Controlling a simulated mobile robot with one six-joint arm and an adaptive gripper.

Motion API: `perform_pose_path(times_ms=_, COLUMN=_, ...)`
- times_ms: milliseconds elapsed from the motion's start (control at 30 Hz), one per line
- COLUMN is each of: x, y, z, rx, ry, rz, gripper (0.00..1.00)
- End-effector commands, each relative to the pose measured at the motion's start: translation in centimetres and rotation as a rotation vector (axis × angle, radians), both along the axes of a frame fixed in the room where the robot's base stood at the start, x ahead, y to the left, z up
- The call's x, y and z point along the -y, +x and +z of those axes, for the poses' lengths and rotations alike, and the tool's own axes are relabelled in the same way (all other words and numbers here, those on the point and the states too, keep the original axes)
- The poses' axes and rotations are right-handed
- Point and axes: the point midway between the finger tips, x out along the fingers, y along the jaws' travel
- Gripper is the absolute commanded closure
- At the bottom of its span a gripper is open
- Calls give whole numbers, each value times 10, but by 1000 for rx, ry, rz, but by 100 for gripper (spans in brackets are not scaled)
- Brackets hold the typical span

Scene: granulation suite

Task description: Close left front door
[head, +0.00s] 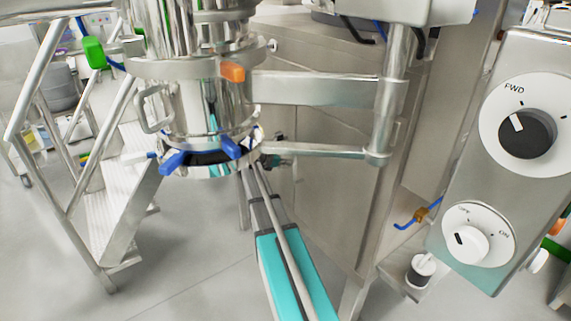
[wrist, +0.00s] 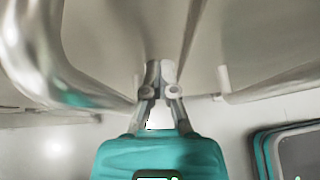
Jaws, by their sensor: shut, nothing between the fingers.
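My gripper (wrist: 160,68) shows in the wrist view with its fingers together and nothing between them. Its fingertips point up at a smooth beige-grey panel surface (wrist: 120,35); I cannot tell whether they touch it. In the head view the gripper is not clearly visible; my teal arm runs up from the bottom centre towards the space under the steel vessel. Large metallic panels (head: 325,215) of the machine's cabinet stand to the right of the arm. I cannot tell for certain which panel is the left front door, or how far it is open.
A steel vessel (head: 195,105) with blue clamp handles (head: 173,162) hangs left of the panels on a steel bracket (head: 315,90). Steps with handrails (head: 115,225) stand at left. A control box (head: 525,90) is at right. A curved steel pipe (wrist: 45,70) passes near the gripper.

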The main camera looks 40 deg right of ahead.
Motion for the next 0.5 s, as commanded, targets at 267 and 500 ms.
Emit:
perform_pose_path(times_ms=267, x=8, y=-1, z=2, rx=-3, ry=-14, rz=-7, gripper=100)
perform_pose_path(times_ms=500, x=3, y=0, z=2, rx=-3, ry=-14, rz=-5, gripper=100)
